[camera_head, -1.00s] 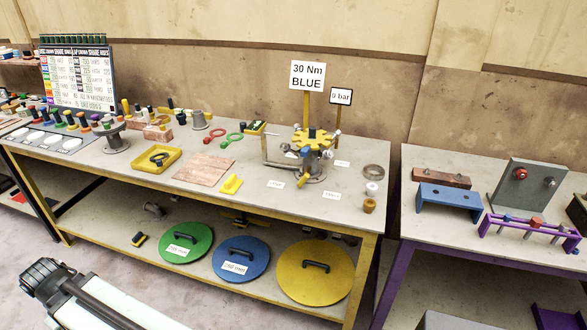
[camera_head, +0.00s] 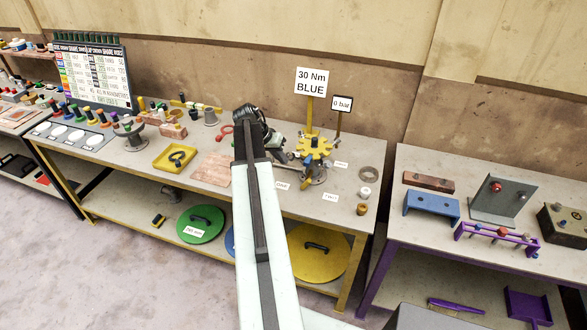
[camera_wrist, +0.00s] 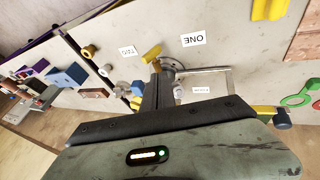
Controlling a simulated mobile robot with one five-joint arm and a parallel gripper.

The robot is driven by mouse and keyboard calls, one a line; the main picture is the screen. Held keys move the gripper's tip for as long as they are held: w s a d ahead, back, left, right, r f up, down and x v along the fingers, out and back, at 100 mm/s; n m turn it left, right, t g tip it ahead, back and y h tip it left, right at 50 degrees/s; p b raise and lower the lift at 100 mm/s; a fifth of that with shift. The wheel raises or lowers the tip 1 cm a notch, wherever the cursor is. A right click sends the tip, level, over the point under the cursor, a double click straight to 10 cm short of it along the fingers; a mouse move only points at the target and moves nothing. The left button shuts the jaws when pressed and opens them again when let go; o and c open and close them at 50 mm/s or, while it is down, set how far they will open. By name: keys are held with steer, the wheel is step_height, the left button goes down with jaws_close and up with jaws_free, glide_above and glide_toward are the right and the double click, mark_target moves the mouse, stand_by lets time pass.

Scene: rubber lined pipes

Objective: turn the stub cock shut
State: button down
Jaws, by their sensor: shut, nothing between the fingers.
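The stub (camera_head: 314,168) stands on the long bench, with a yellow star-shaped flange (camera_head: 313,146) on top. A yellow lever (camera_head: 306,184), probably the cock handle, sticks out low on its front. My gripper (camera_head: 284,150) is at the left of the stub, shut and empty. In the wrist view its dark fingers (camera_wrist: 157,78) point toward the stub's base, just below the lever in the picture. Contact cannot be told. My gripper hides part of the stub there.
Signs reading 30 Nm BLUE (camera_head: 311,82) and 0 bar (camera_head: 342,104) stand behind the stub. A ring (camera_head: 369,173) and small cups (camera_head: 364,192) are to the right. A yellow tray (camera_head: 175,158) is to the left.

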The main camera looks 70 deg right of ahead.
steer(key=b, duration=0.8)
glide_toward(305, 182)
step_height(305, 182, down, 3)
steer(key=w+d, duration=0.1)
steer(key=w, duration=0.1)
steer(key=shift+s+d+f+b, duration=0.1)
steer(key=shift+s+f+b, duration=0.2)
steer(key=shift+s, duration=0.35)
steer(key=shift+s+d+f+b, duration=0.1)
steer(key=shift+s+f+b, duration=0.15)
steer(key=shift+s, duration=0.4)
steer(key=shift+s+d+f+b, duration=0.2)
steer(key=shift+s+f, duration=0.2)
steer(key=shift+s, duration=0.25)
